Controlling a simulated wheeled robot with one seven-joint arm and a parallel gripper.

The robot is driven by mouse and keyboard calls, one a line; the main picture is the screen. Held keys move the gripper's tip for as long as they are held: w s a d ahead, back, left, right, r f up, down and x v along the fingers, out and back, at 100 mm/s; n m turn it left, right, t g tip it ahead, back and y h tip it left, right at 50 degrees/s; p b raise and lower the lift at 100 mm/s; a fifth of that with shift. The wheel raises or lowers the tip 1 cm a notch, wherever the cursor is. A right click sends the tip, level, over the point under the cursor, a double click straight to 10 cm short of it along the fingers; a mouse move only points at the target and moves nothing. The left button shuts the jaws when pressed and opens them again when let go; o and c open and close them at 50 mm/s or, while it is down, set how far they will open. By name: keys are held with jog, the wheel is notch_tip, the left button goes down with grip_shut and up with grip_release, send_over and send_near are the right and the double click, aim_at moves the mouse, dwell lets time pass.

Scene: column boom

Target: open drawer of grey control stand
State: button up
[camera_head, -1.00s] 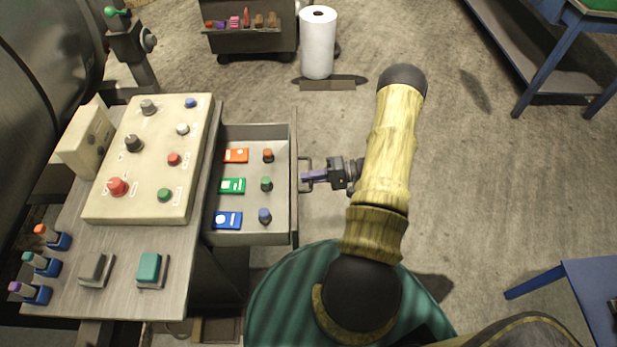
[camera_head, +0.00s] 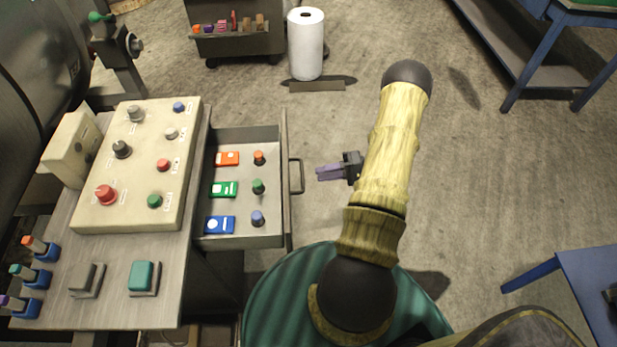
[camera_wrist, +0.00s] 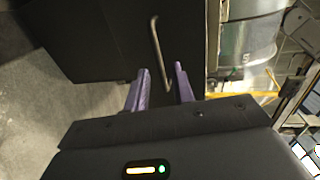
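The grey control stand (camera_head: 110,285) is at the left of the head view. Its drawer (camera_head: 247,240) is pulled out to the right and shows coloured blocks and knobs inside. The drawer's bar handle (camera_head: 297,176) is on its right-hand front; it also shows in the wrist view (camera_wrist: 156,50). My gripper (camera_head: 318,173) is right of the handle, apart from it, with a small gap. In the wrist view its two purple fingers (camera_wrist: 161,75) are apart with nothing held between them, and the handle is beyond the tips.
A beige panel (camera_head: 143,215) with knobs sits on the stand. A white paper roll (camera_head: 306,45) stands on the floor behind. A dark cart (camera_head: 235,45) is at the back. Blue tables stand at the right (camera_head: 590,280) and back right (camera_head: 535,60). The floor right of my arm is clear.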

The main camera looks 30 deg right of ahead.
jog(key=b+v, duration=0.1)
jog(key=v, duration=0.9)
jog(key=w+a+r+n+t+h+p, duration=0.1)
jog(key=w+r+h, duration=0.25)
jog(key=w, duration=0.35)
jog(key=w+a+r+n+t+h+p, duration=0.1)
jog(key=w+r+t+h+p, duration=0.2)
jog(key=w, duration=0.5)
jog(key=w+a+r+n+h, duration=0.1)
jog(key=w+a+r+h, duration=0.15)
jog(key=r, duration=0.35)
jog(key=w+a+r+h, duration=0.2)
jog(key=w+r+h, duration=0.1)
jog(key=r+h, duration=0.15)
jog(key=s+a+r+n+g+p, duration=0.1)
jog(key=s+a+r+g, duration=0.3)
jog(key=s+a, duration=0.5)
jog(key=s+a+r+n+g+p, duration=0.1)
jog(key=s+a+r+g+p, duration=0.2)
jog(key=s+a, duration=0.7)
notch_tip(320, 180, up, 2)
jog(key=s+g, duration=0.1)
jog(key=s, duration=0.2)
jog(key=shift+a+p, duration=0.2)
jog(key=shift+p, duration=0.2)
